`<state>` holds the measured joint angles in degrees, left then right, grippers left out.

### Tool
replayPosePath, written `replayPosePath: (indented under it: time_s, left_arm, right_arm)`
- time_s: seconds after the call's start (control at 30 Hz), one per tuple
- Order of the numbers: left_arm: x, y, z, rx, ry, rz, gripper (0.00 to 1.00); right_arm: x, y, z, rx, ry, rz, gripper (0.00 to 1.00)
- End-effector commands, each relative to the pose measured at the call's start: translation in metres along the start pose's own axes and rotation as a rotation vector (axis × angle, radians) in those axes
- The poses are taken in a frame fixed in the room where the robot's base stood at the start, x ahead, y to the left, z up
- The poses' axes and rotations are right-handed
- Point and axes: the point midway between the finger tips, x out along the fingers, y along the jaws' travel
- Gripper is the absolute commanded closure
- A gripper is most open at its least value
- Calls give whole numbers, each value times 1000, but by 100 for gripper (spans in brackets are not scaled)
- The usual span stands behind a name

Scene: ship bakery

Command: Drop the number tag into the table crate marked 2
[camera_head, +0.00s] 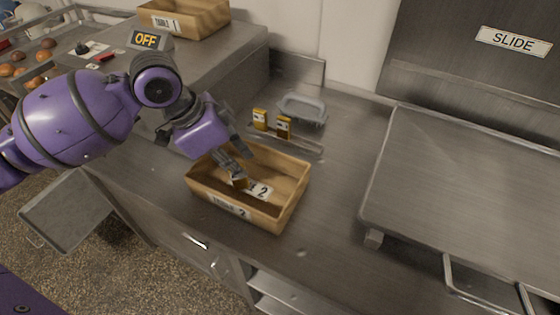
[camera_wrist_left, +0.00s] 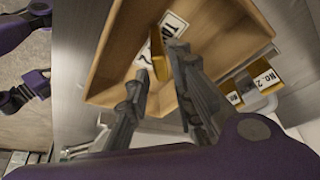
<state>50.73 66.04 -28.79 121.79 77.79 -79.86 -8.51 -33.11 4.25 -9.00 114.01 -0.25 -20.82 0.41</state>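The table crate marked 2 (camera_head: 293,204) is a light wooden open box on the steel counter, with a "TABLE 2" label on its front. It also shows in the left wrist view (camera_wrist_left: 110,60). A white label with a 2 (camera_head: 262,190) is inside it. My left gripper (camera_head: 238,176) reaches down into the crate. A small gold-brown number tag (camera_head: 240,182) is at its fingertips, inside the crate's opening. In the left wrist view the tag (camera_wrist_left: 158,56) appears narrow between the two fingers, partly over the white label. Its number is hidden.
Two yellow tags (camera_head: 284,126) stand behind the crate, near a grey tray (camera_head: 303,108). A "TABLE 1" crate (camera_head: 190,18) is at the back left, behind an OFF display (camera_head: 147,40). A raised steel surface (camera_head: 465,180) is on the right. Bare counter lies between.

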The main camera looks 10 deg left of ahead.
Motion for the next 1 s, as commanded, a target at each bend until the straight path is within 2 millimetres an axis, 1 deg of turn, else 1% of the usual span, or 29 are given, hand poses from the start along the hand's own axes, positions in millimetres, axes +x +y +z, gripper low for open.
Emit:
replayPosePath:
  time_s: [0.33, 0.47, 0.57, 0.8, 0.9, 1.0]
  left_arm:
    - [1, 0, 1, -2, -2, 2, 66]
    - [-8, 0, 1, -2, -2, 0, 66]
    - [-25, -1, 1, -1, -2, -2, 66]
    - [-77, -1, 1, -1, -2, -3, 66]
    - [-95, -1, 1, -1, -1, -3, 66]
    - [-108, -1, 1, -1, -2, -1, 66]
  right_arm:
    - [1, 0, 2, -10, -7, -6, 100]
    - [1, 0, 3, -9, -7, -5, 100]
    - [0, 0, 3, -7, -7, -5, 100]
    - [0, 0, 3, -6, -7, -4, 100]
    - [0, 0, 3, -5, -7, -3, 100]
    - [0, 0, 3, -5, -7, -3, 100]
